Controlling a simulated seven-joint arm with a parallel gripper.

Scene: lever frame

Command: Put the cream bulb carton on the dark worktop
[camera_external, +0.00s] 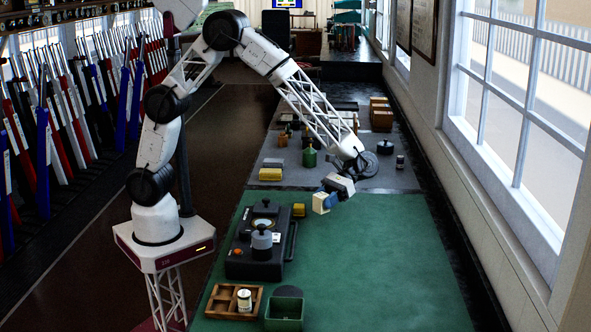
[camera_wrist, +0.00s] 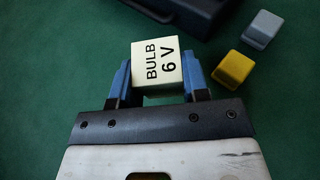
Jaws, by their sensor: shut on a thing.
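The cream bulb carton (camera_external: 319,204), a small box, is held above the green cloth. In the wrist view the carton (camera_wrist: 157,66) has "BULB 6 V" printed on its face. My gripper (camera_external: 327,200) is shut on it, with one blue finger on each side, as the wrist view of my gripper (camera_wrist: 157,72) also shows. The dark worktop (camera_external: 370,178) is the dark grey stretch behind the green cloth. The carton's underside and its exact height are hidden.
A black instrument (camera_external: 238,266) stands on the green cloth (camera_external: 380,270), with a yellow block (camera_external: 298,210) beside it. The cloth's right side is clear.

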